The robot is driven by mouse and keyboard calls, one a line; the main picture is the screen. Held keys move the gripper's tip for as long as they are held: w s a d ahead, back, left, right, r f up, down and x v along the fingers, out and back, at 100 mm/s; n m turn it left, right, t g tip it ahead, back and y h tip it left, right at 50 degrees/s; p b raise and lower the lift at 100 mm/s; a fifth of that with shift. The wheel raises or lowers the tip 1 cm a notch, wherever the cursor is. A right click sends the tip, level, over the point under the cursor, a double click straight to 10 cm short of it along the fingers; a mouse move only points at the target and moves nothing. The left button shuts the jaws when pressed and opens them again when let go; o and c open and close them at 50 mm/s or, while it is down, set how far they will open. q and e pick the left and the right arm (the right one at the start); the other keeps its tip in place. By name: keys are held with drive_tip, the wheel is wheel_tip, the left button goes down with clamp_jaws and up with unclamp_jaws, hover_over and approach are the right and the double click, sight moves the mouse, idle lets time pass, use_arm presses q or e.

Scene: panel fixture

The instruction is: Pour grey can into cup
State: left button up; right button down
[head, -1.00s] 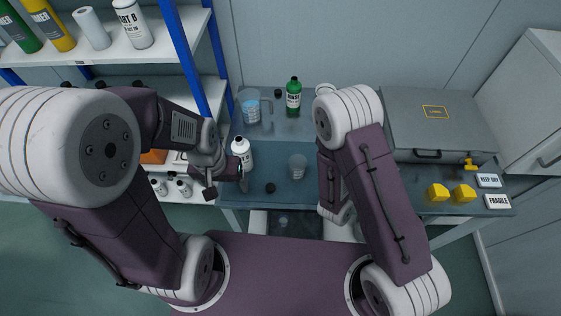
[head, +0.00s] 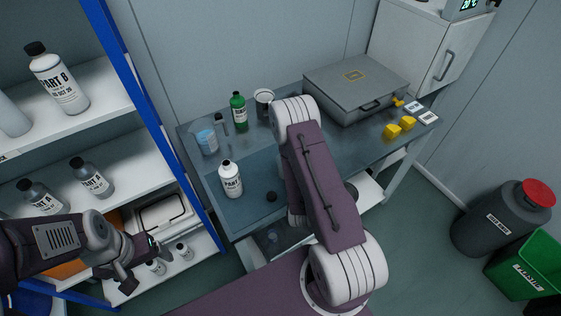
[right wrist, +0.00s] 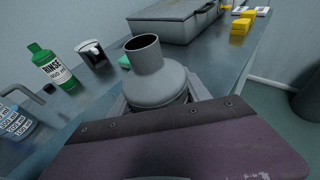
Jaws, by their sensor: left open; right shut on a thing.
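A grey can (right wrist: 158,82) with a narrow open neck fills the middle of the right wrist view, tilted slightly. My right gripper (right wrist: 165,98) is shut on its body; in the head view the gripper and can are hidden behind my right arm. My left gripper (head: 138,268) is open and empty at the lower left of the head view, in front of the lower shelves. The clear cup is not visible now; my right arm covers that part of the bench.
The bench (head: 250,208) holds a white bottle (head: 231,180), black cap (head: 271,197), measuring jug (head: 206,142), green rinse bottle (head: 239,112), white mug-like container (head: 264,101), grey case (head: 355,88) and yellow blocks (head: 393,130). A blue-posted shelf (head: 165,145) stands left.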

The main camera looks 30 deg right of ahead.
drive_tip(key=shift+a+r, duration=0.2)
drive_tip(key=shift+a, duration=0.15)
drive_tip(key=shift+w+d+n+g+b, duration=0.2)
drive_tip(key=shift+n+g+b, duration=0.2)
drive_tip(key=shift+n, duration=0.2)
drive_tip(key=shift+w+a+n+g+h+b, duration=0.1)
drive_tip(key=shift+a+n+g+h+b, duration=0.3)
drive_tip(key=shift+b, duration=0.35)
drive_tip(key=shift+r+n+p, duration=0.15)
drive_tip(key=shift+n+p, duration=0.15)
drive_tip(key=shift+w, duration=0.1)
use_arm(q)
drive_tip(key=shift+s+a+r+p, duration=0.1)
drive_tip(key=shift+a+r+p, duration=0.05)
drive_tip(key=shift+r+p, duration=1.55)
drive_tip(key=shift+a+r+p, duration=0.1)
drive_tip(key=shift+r+p, duration=1.1)
drive_tip(key=shift+p, duration=0.9)
use_arm(e)
drive_tip(key=shift+w+a+r+n+g+h, duration=0.15)
drive_tip(key=shift+r+n+g+h, duration=0.15)
drive_tip(key=shift+r+n+g, duration=0.55)
drive_tip(key=shift+w+a+r+n+g+h, duration=0.15)
drive_tip(key=shift+r+n+g+h, duration=0.25)
drive_tip(key=shift+n, duration=0.65)
